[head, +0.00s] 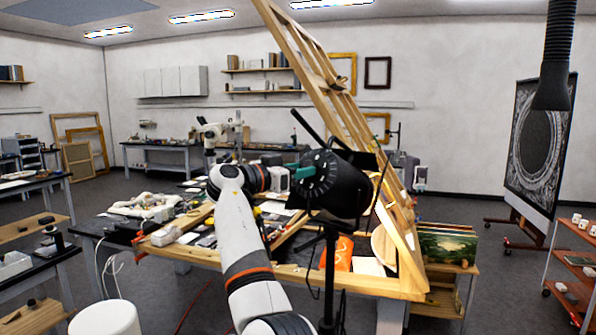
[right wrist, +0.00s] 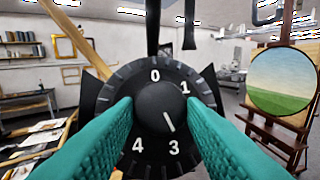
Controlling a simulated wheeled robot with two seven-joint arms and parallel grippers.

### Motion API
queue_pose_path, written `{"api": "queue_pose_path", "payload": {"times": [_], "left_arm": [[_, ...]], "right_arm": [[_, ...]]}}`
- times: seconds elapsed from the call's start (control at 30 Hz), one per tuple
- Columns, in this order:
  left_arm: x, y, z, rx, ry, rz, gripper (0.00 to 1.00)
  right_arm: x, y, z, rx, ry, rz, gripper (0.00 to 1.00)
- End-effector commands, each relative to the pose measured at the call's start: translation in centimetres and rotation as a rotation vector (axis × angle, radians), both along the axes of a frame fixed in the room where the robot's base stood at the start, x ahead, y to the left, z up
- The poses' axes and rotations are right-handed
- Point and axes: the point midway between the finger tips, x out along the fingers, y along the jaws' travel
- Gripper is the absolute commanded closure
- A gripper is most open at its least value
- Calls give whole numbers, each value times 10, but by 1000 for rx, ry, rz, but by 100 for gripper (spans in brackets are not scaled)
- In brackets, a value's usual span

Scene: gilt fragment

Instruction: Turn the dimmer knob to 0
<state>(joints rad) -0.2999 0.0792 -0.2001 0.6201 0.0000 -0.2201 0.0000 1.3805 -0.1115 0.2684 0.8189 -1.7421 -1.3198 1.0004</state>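The dimmer knob (right wrist: 160,108) is a round black knob with a white pointer line. It sits in the middle of a black dial (right wrist: 155,75) with white numbers 0, 1, 3 and 4 showing; the place of the 2 is hidden by a finger. The pointer line points down and slightly right, at about 3. My right gripper (right wrist: 162,104) has its teal fingers on both sides of the knob, with no clear gap. In the head view the right gripper (head: 299,171) meets the dial (head: 321,181) on the black lamp housing (head: 352,193). My left gripper is not in view.
The lamp housing stands on a black stand (head: 329,270) in front of a large wooden frame (head: 385,165) and a cluttered worktable (head: 285,272). A white stool (head: 105,318) is at lower left. A black duct (head: 553,60) hangs at right.

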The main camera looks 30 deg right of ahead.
Motion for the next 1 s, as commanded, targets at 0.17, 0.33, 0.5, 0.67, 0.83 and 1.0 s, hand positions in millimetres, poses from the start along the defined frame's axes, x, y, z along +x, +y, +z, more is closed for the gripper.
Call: {"api": "queue_pose_path", "payload": {"times": [0.17, 0.33, 0.5, 0.67, 0.83, 1.0], "left_arm": [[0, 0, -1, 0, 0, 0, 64], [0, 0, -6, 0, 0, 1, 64], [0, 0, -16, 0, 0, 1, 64], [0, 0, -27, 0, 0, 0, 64], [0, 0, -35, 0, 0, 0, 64], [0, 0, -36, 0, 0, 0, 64]], "right_arm": [[0, 0, 0, -2, 4, 2, 86], [-1, 0, -2, -11, 31, 19, 86], [-2, -1, -3, -32, 102, 60, 86], [-4, -1, -4, -61, 208, 122, 86], [-6, -2, -2, -98, 341, 200, 86], [-8, -2, 1, -135, 476, 280, 86]]}}
